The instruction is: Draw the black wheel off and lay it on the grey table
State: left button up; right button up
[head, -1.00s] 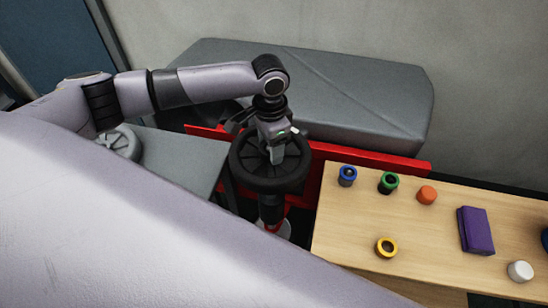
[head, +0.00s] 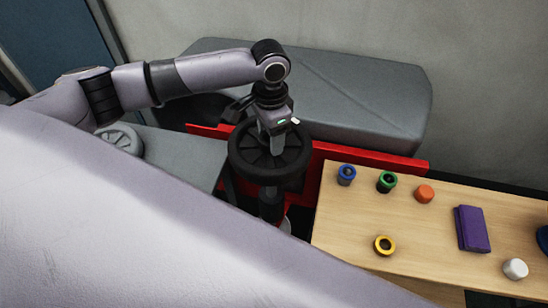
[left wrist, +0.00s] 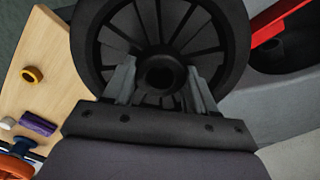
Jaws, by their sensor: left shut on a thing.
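The black wheel (head: 268,173) has a thick rim and thin spokes and lies about level above a dark upright post (head: 271,208). My left gripper (head: 277,146) points down at its middle and is shut on its hub. The left wrist view shows the wheel (left wrist: 236,45) with a finger on each side of the dark central hole. The wheel hides the top of the post, so I cannot tell whether it is clear of it. The grey table (head: 188,158) is to the left of the wheel. My right gripper is not in view.
A grey wheel (head: 122,139) lies on the grey table's left part; bare surface shows beside it. A red rail (head: 370,160) and a large grey block (head: 365,95) stand behind. The wooden table (head: 345,215) on the right carries several small coloured things and a purple block (head: 472,229).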

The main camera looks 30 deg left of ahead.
pick_arm(q)
jog(key=shift+a+r, duration=0.1)
jog(key=shift+r, duration=0.1)
jog(key=shift+w+r, duration=0.1)
jog(key=shift+r, duration=1.6)
jog(key=shift+r, duration=0.1)
jog(key=shift+r, duration=0.8)
